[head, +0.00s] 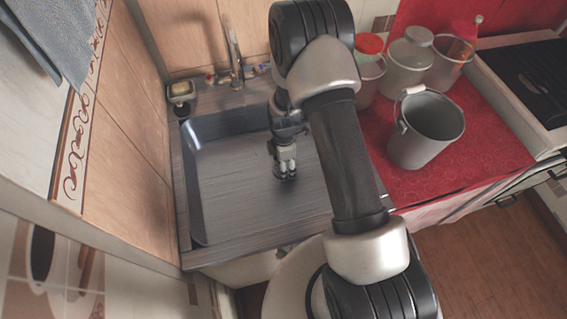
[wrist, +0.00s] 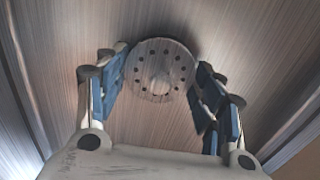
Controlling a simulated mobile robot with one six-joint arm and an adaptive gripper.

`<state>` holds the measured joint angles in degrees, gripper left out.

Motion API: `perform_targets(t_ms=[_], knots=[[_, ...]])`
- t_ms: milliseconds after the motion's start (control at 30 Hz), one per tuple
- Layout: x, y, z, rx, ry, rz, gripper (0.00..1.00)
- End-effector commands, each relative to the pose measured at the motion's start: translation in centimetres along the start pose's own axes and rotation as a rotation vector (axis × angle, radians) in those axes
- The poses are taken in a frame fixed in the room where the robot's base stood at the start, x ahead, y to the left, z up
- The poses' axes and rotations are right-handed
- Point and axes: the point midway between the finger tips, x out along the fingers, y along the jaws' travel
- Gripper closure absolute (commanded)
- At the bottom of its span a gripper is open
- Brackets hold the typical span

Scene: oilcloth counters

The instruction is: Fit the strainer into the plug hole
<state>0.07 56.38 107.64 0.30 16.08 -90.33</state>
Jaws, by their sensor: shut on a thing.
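The strainer (wrist: 160,70) is a round metal disc with a ring of small holes and a central knob, in the upper middle of the wrist view. My gripper (wrist: 158,78) is shut on it, one blue-padded finger at each side of its rim. In the head view my gripper (head: 285,172) points down into the metal sink (head: 230,195), low near the basin floor. The strainer is hardly distinguishable there. I cannot see the plug hole; the strainer and gripper may cover it. I cannot tell whether the strainer touches the basin floor.
A tap (head: 235,65) stands behind the sink, with a soap dish (head: 181,92) at its back left corner. A tiled wall borders the left. On the red oilcloth (head: 475,150) to the right stand a grey bucket (head: 422,135) and several canisters (head: 408,65).

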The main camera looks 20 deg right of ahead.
Motion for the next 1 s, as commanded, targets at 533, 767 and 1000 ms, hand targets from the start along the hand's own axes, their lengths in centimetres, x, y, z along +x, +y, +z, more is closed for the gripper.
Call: perform_targets(t_ms=[533,767,1000], knots=[[0.36,0.01,0.00,0.000,0.000,0.000,0.59],[0.70,0.02,0.00,0.000,0.000,0.000,0.59],[0.67,0.02,0.00,0.000,0.000,0.000,0.59]])
